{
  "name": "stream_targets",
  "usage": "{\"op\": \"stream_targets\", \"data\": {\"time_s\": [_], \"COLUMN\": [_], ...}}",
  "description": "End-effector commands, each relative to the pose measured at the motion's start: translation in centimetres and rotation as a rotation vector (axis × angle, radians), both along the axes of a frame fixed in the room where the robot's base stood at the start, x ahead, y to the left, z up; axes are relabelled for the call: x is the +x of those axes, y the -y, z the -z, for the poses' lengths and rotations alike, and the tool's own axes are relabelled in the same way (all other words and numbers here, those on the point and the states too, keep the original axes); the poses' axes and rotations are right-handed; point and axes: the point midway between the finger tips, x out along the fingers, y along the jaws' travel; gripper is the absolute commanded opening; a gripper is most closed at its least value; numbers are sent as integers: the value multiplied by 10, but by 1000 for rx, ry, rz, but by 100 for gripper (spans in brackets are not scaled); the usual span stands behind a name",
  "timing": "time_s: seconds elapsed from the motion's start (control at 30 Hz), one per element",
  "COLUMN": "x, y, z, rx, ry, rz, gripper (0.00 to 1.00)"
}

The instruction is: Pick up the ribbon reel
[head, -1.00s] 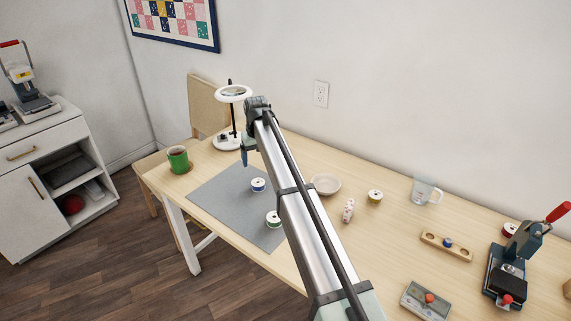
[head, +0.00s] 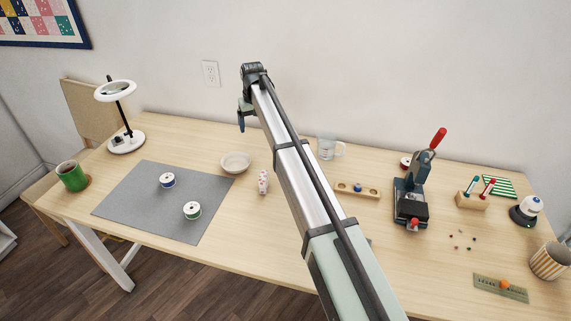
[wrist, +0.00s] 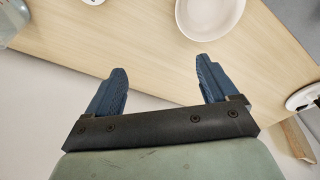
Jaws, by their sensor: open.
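Several ribbon reels are in the head view. A red reel (head: 405,162) is at the back, partly behind the press. The yellow reel seen earlier is hidden now, apparently behind my arm. My gripper (head: 241,125) is above the table's back edge, near the bowl and clear of every reel. In the wrist view its blue fingers (wrist: 160,70) are apart with nothing between them.
A bowl (head: 235,162), a pink patterned object (head: 263,182) and a measuring jug (head: 326,147) stand near my arm. A ring lamp (head: 126,140) and green mug (head: 72,176) are left; a press (head: 411,190) is right. The bowl also shows in the wrist view (wrist: 209,18).

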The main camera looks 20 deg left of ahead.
Motion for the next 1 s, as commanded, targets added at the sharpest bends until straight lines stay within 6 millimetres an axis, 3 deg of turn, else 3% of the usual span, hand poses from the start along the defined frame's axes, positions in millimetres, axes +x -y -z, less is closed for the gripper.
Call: {"op": "stream_targets", "data": {"time_s": [0.23,0.4,0.67,1.0], "x": [23,28,19,4], "y": [66,94,107,115], "z": [-3,-4,-4,-3], "rx": [0,7,18,33], "ry": [-14,-36,-73,-126], "rz": [146,329,651,1274], "gripper": [86,86,86,86]}}
